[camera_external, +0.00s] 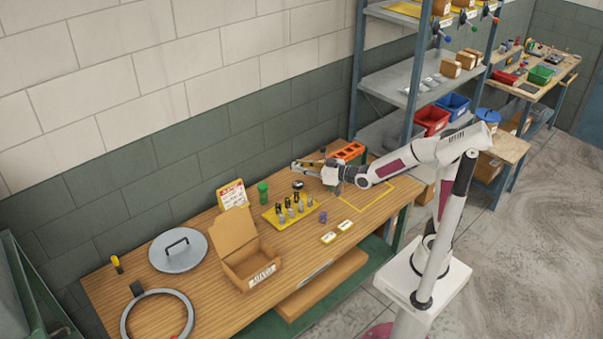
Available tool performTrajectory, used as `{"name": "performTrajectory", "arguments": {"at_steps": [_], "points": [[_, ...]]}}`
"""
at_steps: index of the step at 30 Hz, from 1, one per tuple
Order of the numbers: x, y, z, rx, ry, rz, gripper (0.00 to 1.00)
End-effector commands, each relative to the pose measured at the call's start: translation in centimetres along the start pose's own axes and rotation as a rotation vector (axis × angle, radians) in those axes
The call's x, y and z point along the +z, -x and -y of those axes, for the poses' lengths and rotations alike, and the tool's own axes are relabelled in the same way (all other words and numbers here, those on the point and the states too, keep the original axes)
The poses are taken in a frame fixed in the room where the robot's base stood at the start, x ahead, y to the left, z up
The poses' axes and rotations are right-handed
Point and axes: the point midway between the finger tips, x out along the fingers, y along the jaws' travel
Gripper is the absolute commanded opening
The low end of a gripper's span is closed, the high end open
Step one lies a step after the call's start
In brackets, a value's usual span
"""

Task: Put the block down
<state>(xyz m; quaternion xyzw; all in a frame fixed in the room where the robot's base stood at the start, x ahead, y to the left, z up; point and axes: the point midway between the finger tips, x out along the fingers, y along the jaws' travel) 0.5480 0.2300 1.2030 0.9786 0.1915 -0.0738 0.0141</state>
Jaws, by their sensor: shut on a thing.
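My gripper (303,168) is over the back right part of the wooden workbench, with its fingers pointing left. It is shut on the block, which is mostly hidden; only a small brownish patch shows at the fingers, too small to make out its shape. I cannot tell whether the block touches the bench top. An orange piece with dark openings (346,151) lies just behind and to the right of my gripper. A yellow outlined area (368,206) is marked on the bench below my wrist.
A yellow tray (271,214) with several dark-and-grey pieces stands left of my gripper, near a green cylinder (263,193). An open cardboard box (246,262), a round lid (178,249) and a ring (157,294) lie further left. A metal shelf (408,95) rises at the right.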

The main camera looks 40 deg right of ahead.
Motion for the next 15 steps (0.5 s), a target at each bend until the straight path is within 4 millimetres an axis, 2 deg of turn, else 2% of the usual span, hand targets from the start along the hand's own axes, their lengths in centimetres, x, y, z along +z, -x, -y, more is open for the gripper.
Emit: {"name": "performTrajectory", "arguments": {"at_steps": [1, 15], "points": [[0.4, -0.7, 1.2, -0.017, 0.003, 0.001, 0.00], [3.7, -5.9, 12.0, -0.142, 0.022, 0.000, 0.00]]}}
